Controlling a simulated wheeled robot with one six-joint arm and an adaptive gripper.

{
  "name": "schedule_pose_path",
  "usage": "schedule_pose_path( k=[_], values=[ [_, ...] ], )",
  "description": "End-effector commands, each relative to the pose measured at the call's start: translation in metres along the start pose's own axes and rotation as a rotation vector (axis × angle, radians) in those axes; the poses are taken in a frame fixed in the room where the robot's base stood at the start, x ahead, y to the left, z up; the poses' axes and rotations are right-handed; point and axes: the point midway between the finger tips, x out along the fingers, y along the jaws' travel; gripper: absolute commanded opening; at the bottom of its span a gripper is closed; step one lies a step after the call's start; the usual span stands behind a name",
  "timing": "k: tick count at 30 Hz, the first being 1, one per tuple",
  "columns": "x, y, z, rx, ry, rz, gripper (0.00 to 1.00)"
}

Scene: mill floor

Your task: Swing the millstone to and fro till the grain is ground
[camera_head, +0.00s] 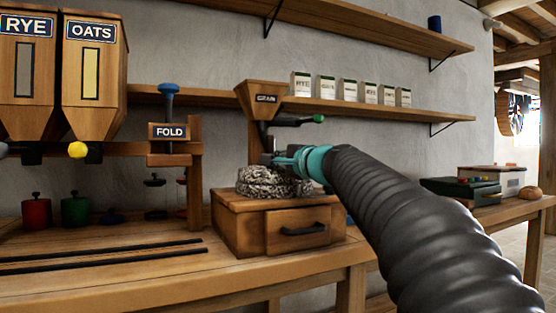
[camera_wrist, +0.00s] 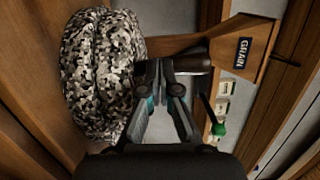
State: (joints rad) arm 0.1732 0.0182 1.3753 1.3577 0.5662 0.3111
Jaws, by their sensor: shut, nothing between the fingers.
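The millstone (camera_head: 262,182), a speckled black-and-white pair of round stones, sits on a wooden box with a drawer (camera_head: 298,228). It fills the left of the wrist view (camera_wrist: 100,78). A wooden hopper marked GRAIN (camera_head: 262,98) stands above it and shows at the upper right of the wrist view (camera_wrist: 243,52). My gripper (camera_head: 272,160) is at the top right of the stone, its fingers (camera_wrist: 160,72) shut and empty. A dark brown cylinder (camera_wrist: 192,62) is close to the fingertips; I cannot tell whether they touch it. No grain or flour is visible.
A lever with a green knob (camera_head: 318,118) sticks out above my gripper. RYE (camera_head: 28,75) and OATS (camera_head: 92,75) bins and a FOLD post (camera_head: 170,131) stand left. Two dark rails (camera_head: 100,256) lie on the bench. A green box (camera_head: 462,190) is at right.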

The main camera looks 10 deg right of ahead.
Motion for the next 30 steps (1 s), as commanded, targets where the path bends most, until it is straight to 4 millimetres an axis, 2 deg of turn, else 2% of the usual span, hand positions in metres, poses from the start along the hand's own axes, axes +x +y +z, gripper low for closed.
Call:
schedule_pose_path(
  k=[5,11,21,25,30],
  values=[
    [-0.005,0.001,-0.003,0.0,-0.001,0.0,0.0],
    [-0.025,0.004,-0.014,-0.001,-0.009,-0.001,0.0],
    [-0.09,0.002,0.004,-0.001,-0.008,-0.002,0.0],
    [-0.107,0.002,0.009,0.0,-0.007,-0.001,0.0],
    [-0.119,0.002,0.014,0.0,-0.008,0.0,0.0]
  ],
)
